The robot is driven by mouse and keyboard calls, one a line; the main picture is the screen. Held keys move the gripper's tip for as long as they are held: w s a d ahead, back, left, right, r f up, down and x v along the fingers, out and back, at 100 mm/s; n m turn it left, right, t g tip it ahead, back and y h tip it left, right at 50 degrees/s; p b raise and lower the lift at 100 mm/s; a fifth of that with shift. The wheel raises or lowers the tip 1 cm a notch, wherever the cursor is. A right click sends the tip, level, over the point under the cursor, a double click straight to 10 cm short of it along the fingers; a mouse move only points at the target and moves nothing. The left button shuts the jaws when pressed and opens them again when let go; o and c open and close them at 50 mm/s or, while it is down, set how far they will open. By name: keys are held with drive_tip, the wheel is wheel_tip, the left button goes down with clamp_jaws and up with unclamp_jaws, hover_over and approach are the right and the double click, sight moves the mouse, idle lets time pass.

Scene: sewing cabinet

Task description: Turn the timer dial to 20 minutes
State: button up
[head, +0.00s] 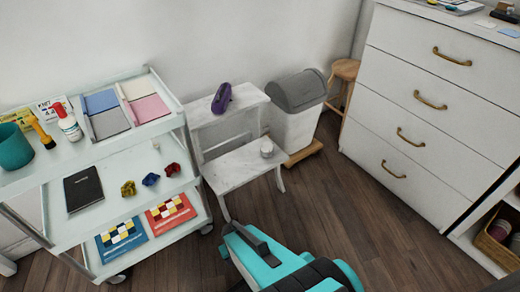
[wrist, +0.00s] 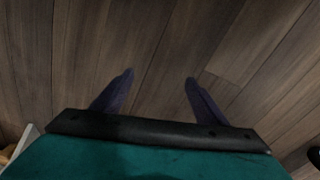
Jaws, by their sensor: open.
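A small round white object (head: 267,148), which looks like a dial timer, sits on the lower step of the white step stool (head: 240,168). It is too small for me to read any marks or its setting. My gripper (wrist: 158,82) is open, with its two dark fingers apart and only wooden floor between and beyond them. In the head view, my teal and black arm end shows at the bottom middle, in front of the stool and apart from the white object. The wrist view does not show the white object.
A purple object (head: 222,98) lies on the stool's top step. A grey-lidded bin (head: 297,95) stands beside the stool. A loaded white cart (head: 130,207) is at left, and a white drawer cabinet (head: 425,95) at right. The wooden floor (head: 350,210) between is clear.

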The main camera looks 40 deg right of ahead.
drive_tip(key=s+a+g, duration=0.1)
drive_tip(key=s+a, duration=0.2)
drive_tip(key=s+a+n+g+b, duration=0.1)
drive_tip(key=s+a+g, duration=0.1)
drive_tip(key=s, duration=0.1)
drive_tip(key=s+a+n+g, duration=0.1)
drive_tip(key=s+a+g, duration=0.1)
drive_tip(key=s+a, duration=0.1)
drive_tip(key=shift+s+a+r+y+b, duration=0.1)
drive_tip(key=shift+s+a+y+b, duration=0.2)
drive_tip(key=shift+s+y+b, duration=0.1)
drive_tip(key=shift+c, duration=0.3)
